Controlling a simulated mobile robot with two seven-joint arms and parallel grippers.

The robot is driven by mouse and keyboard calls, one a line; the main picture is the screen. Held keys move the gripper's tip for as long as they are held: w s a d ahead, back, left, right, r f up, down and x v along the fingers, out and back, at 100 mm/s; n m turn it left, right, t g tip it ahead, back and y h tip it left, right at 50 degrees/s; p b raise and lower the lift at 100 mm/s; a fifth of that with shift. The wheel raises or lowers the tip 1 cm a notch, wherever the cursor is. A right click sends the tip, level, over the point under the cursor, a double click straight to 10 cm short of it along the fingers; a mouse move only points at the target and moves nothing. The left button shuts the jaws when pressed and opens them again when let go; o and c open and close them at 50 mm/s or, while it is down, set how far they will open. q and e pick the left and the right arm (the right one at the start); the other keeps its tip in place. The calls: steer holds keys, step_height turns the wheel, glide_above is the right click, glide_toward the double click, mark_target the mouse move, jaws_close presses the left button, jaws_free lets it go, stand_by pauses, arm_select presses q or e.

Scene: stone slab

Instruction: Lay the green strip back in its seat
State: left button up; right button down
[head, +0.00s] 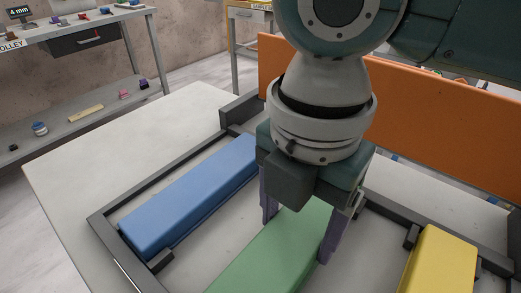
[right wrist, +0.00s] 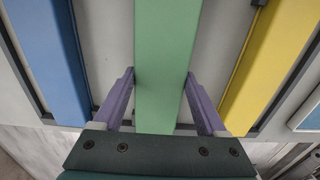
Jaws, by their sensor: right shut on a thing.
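The green strip (head: 280,255) lies between the blue strip and the yellow strip, lengthwise like them. My right gripper (head: 297,238) is shut on the green strip, one purple finger on each side. In the right wrist view the green strip (right wrist: 167,60) runs straight up between the fingers of my right gripper (right wrist: 160,85). The strip's far part is hidden behind the gripper in the head view. I cannot tell whether the strip touches the slab below. My left gripper is not in view.
The blue strip (head: 190,190) and the yellow strip (head: 440,262) lie in a dark frame (head: 105,228) on the pale slab (head: 70,170). An orange panel (head: 440,120) stands behind. A trolley (head: 90,25) with small items is at far left.

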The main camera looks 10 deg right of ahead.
mark_target(297, 228)
steer(key=shift+f, duration=1.05)
steer(key=shift+f, duration=0.2)
jaws_free()
steer(key=shift+r, duration=0.15)
steer(key=shift+r, duration=0.4)
step_height(297, 228, up, 10)
steer(key=shift+p, duration=1)
steer(key=shift+r, duration=0.65)
